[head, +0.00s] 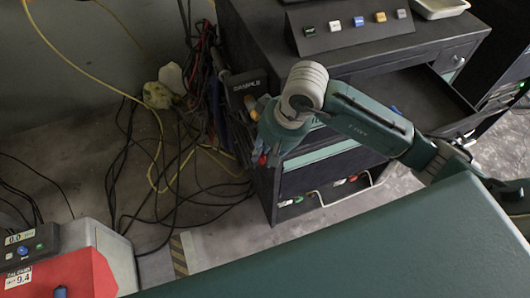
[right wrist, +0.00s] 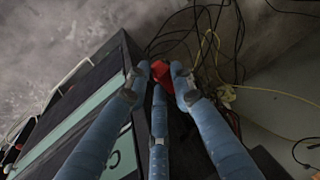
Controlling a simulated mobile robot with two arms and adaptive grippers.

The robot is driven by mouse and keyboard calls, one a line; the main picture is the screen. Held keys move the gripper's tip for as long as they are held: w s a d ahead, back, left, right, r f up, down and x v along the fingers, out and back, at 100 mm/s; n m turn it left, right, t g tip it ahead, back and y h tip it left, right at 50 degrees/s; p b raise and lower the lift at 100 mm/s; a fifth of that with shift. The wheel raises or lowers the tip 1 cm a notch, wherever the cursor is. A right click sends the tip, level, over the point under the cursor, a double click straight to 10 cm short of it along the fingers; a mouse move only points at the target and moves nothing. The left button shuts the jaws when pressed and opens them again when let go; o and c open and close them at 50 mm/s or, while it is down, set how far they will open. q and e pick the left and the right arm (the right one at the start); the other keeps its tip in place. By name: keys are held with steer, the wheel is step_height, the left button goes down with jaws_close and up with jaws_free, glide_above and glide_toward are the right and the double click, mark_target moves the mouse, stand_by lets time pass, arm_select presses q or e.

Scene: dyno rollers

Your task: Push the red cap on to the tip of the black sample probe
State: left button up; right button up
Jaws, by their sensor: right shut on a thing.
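My right gripper (head: 264,155) hangs beside the left side of the dark cabinet, pointing down. In the right wrist view its blue fingers (right wrist: 160,82) close around a small red piece, which looks like the red cap (right wrist: 161,70). A bit of red also shows at the fingertips in the head view. A black box labelled SAMPLE (head: 246,86) sits at the cabinet's side, just behind the gripper. I cannot make out the black sample probe clearly in either view. My left gripper is out of view.
The dark cabinet (head: 300,60) carries a panel with several coloured buttons (head: 356,22) and a white tray (head: 439,8). Tangled cables (head: 165,165) lie on the floor to its left. A red machine (head: 65,272) stands at the lower left.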

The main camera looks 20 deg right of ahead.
stand_by(0.4)
steer(key=shift+w+b, duration=0.2)
steer(key=shift+b, duration=0.25)
stand_by(0.5)
steer(key=shift+w+b, duration=0.1)
steer(key=shift+b, duration=0.35)
stand_by(0.4)
steer(key=shift+w+b, duration=0.1)
steer(key=shift+b, duration=0.2)
steer(key=shift+w+r, duration=0.1)
steer(key=shift+w+b, duration=0.3)
steer(key=shift+b, duration=0.1)
